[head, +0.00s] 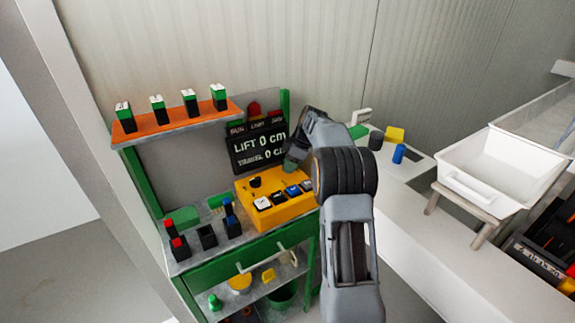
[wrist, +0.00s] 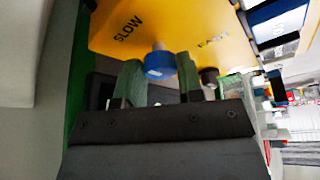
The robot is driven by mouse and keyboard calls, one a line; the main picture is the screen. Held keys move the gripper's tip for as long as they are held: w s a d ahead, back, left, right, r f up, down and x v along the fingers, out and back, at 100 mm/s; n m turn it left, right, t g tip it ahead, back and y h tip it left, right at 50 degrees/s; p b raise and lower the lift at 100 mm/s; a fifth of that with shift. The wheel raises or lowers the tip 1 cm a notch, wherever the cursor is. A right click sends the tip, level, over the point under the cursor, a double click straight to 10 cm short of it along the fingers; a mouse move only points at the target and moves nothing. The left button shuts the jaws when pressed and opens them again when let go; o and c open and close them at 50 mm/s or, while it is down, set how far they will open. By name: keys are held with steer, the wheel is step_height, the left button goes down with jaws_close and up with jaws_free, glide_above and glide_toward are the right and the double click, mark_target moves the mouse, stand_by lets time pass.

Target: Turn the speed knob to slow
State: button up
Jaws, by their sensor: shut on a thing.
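The yellow control box (head: 275,207) stands on the green-framed bench. In the wrist view its face (wrist: 205,25) carries the word SLOW at left and a blurred label at right. The speed knob (wrist: 160,64), a blue round cap on a pale stem, sits between the two labels. My gripper (head: 291,164) is at the back right of the box, and its fingers hide the knob in the head view. In the wrist view my gripper (wrist: 160,78) has one green finger on each side of the knob and is shut on it. Which way the knob points cannot be told.
A black display (head: 258,146) reads LIFT 0 cm behind the box. An orange shelf (head: 175,118) with several green-topped blocks hangs at upper left. Switches (head: 205,237) stand left of the box. A white tub (head: 487,165) stands on the right.

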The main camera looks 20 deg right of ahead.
steer(key=shift+a+r, duration=0.1)
steer(key=shift+a, duration=0.15)
steer(key=o, duration=0.8)
steer(key=shift+w+a, duration=0.1)
steer(key=shift+a, duration=0.1)
steer(key=shift+c, duration=0.2)
steer(key=shift+o, duration=0.8)
steer(key=shift+d, duration=0.35)
steer(key=p+v, duration=0.1)
steer(key=v, duration=1.2)
steer(key=shift+r, duration=0.3)
steer(key=shift+d, duration=0.1)
